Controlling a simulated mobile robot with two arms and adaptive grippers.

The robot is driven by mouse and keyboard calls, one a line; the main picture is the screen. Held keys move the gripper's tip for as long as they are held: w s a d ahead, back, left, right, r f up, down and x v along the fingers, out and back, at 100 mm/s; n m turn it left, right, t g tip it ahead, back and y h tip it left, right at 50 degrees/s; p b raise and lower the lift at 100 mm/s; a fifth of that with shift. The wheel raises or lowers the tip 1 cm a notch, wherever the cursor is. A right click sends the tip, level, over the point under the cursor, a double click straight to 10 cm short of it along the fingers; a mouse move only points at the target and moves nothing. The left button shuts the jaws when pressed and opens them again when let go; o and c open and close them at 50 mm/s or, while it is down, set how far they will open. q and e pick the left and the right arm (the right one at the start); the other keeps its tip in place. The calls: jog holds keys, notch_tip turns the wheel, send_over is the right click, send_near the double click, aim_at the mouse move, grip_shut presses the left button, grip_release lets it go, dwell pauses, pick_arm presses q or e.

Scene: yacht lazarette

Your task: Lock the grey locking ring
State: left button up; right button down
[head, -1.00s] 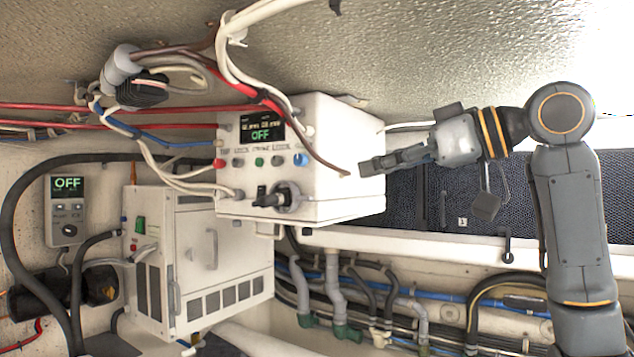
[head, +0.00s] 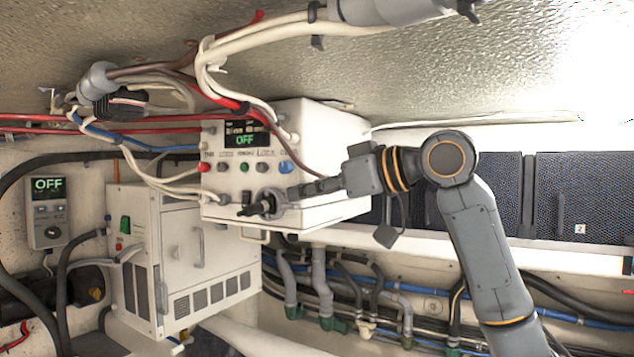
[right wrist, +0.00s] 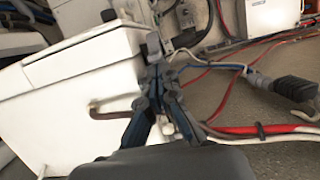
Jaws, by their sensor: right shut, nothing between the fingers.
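The grey locking ring (head: 272,201) sits around the base of a black plug (head: 258,208) on the lower front of the white control box (head: 331,214). My right gripper (head: 292,191) is shut and empty, its fingertips at the right side of the ring. I cannot tell whether they touch it. In the right wrist view the shut fingers (right wrist: 154,70) point at the edge of the white box (right wrist: 75,62). They hide the ring there. My left gripper is not in view.
White cables (head: 165,181) and a red cable (head: 222,97) run close by. A white cabinet (head: 190,260) stands below. Dark blue panels (head: 590,200) are behind my right arm.

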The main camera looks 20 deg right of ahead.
jog(key=shift+f, duration=0.1)
jog(key=shift+f+t+y+b, duration=0.25)
jog(key=shift+t+b, duration=0.25)
jog(key=shift+b, duration=0.5)
